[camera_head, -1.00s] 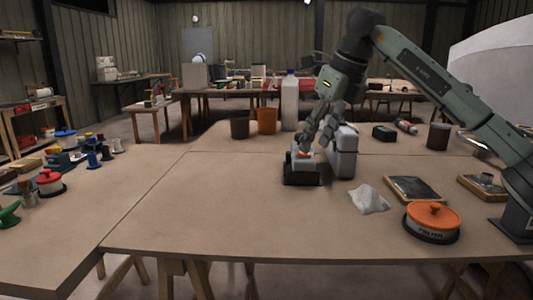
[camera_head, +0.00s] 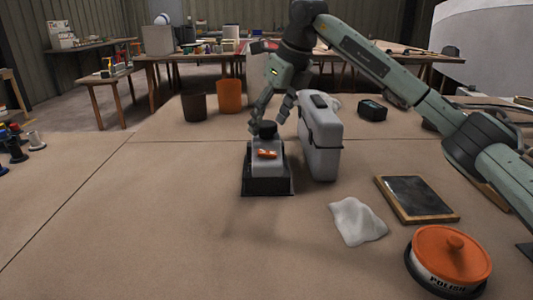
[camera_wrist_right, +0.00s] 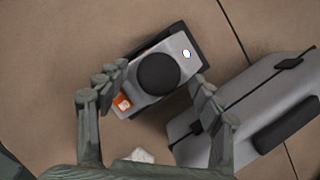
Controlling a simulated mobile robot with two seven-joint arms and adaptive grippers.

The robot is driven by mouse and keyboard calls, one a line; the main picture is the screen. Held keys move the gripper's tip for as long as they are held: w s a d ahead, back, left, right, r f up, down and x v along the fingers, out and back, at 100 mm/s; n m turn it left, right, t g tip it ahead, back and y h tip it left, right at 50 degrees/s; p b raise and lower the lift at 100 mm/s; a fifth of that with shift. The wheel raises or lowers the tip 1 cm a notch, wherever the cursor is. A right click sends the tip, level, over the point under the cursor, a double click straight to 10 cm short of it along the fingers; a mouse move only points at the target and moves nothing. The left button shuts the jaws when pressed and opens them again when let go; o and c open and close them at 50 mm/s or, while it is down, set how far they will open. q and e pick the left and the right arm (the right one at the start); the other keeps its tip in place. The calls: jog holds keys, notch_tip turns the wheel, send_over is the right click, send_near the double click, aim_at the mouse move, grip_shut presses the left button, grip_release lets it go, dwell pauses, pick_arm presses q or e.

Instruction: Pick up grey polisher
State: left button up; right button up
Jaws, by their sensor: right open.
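The grey polisher (camera_head: 267,165) stands upright on the table on its black base, with a black round knob on top and an orange mark on its side. It also shows in the right wrist view (camera_wrist_right: 178,48). My right gripper (camera_head: 268,112) is at the polisher's top; in the wrist view its open fingers (camera_wrist_right: 155,80) lie on either side of the black knob, and I cannot tell whether they touch it. The polisher's far side is partly hidden. My left gripper is not in view.
A grey case (camera_head: 320,145) stands close to the polisher's right. A white cloth (camera_head: 357,221), a dark framed slate (camera_head: 417,198) and an orange-lidded polish tin (camera_head: 449,258) lie at front right. The table's left middle is clear.

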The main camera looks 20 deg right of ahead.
jog(key=shift+x, duration=0.75)
grip_shut()
jog(key=shift+r, duration=0.15)
